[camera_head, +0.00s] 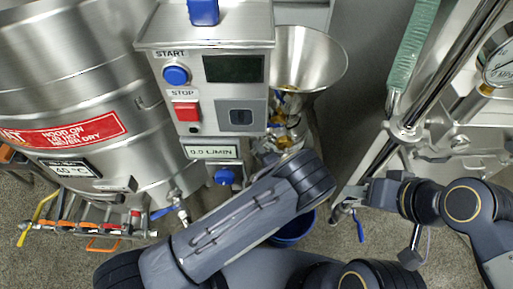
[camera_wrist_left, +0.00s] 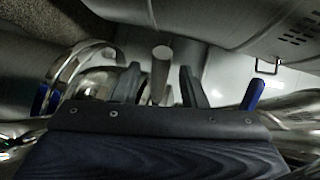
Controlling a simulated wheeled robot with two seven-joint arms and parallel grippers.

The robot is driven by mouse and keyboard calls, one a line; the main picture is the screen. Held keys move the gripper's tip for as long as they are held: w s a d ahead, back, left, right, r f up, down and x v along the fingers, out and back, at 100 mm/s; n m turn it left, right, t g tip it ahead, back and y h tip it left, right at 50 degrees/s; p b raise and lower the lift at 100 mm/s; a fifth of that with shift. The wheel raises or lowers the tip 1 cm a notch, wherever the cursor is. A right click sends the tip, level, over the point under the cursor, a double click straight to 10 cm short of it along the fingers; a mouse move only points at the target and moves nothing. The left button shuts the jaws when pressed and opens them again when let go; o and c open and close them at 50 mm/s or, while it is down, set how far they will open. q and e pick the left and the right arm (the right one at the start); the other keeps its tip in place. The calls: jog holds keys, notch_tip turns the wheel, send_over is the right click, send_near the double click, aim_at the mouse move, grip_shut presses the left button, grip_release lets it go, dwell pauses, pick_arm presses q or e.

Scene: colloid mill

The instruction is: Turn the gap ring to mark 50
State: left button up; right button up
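The colloid mill's steel hopper (camera_head: 318,62) stands right of the control box. Metal and brass-coloured mill parts (camera_head: 282,128) show below it, partly hidden by my left arm. I cannot make out the gap ring's scale or mark 50. In the left wrist view, a pale metal rod with a round end (camera_wrist_left: 161,55) stands between the two fingers of my left gripper (camera_wrist_left: 160,88). The fingers are apart, with gaps visible on both sides of the rod. In the head view my left wrist covers that gripper. My right gripper (camera_head: 352,197) is beside the pipework at right; its fingers are unclear.
The control box (camera_head: 222,150) has a blue start button, a red stop button and a dark display. A large steel tank (camera_head: 75,95) stands at left. A blue bucket (camera_head: 292,232) is under my left arm. Pipes and a pressure gauge (camera_head: 500,64) stand at right.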

pick_arm(q)
jog(key=shift+x, duration=1.05)
jog(key=shift+c, duration=0.2)
grip_shut()
